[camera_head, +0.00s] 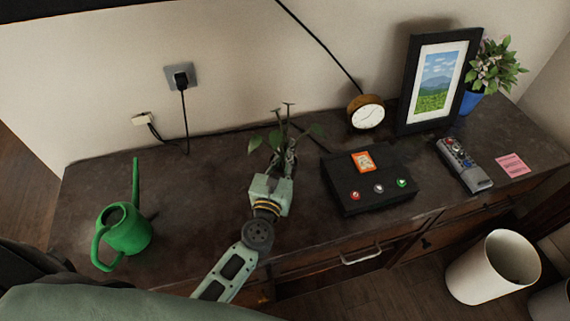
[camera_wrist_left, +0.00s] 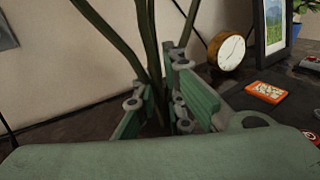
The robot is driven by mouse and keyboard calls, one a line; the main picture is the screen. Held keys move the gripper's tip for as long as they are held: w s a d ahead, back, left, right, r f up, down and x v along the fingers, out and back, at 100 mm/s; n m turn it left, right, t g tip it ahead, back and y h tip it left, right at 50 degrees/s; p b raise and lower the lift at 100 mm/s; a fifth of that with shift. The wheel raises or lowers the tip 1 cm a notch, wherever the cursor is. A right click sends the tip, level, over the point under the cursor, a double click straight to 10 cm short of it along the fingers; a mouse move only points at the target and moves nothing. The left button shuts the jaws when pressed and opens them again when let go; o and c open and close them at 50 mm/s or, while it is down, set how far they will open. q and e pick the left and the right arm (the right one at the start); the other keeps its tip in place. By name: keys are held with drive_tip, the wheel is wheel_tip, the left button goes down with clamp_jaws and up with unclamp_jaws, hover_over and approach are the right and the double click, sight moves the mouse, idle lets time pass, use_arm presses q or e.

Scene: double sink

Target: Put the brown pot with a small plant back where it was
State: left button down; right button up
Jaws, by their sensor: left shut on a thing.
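The small plant (camera_head: 257,143) of the brown pot shows in the head view as green leaves and thin stems just beyond my left gripper (camera_head: 287,160). The brown pot itself is hidden by the gripper there. In the left wrist view, the plant's green stems (camera_wrist_left: 150,45) rise from between the fingers of my left gripper (camera_wrist_left: 158,112), which is shut on the potted plant. Little of the pot can be made out between the fingers. Whether the pot touches the dark cabinet top (camera_head: 215,185) is unclear. My right gripper is not in view.
A green watering can (camera_head: 125,232) stands at the left. A black box with buttons (camera_head: 368,182) is close on the right. A round clock (camera_head: 366,113), picture frame (camera_head: 437,85), blue-potted plant (camera_head: 470,101) and remote (camera_head: 462,163) lie farther right. Bare top lies between can and gripper.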

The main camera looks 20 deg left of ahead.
sight(284, 165)
use_arm(q)
wheel_tip(284, 165, down, 3)
drive_tip(key=shift+f+b, duration=0.15)
drive_tip(key=shift+b, duration=1)
drive_tip(key=c, duration=2.3)
unclamp_jaws()
drive_tip(key=shift+f, duration=0.1)
drive_tip(key=o, duration=0.5)
drive_tip(key=shift+c, duration=0.2)
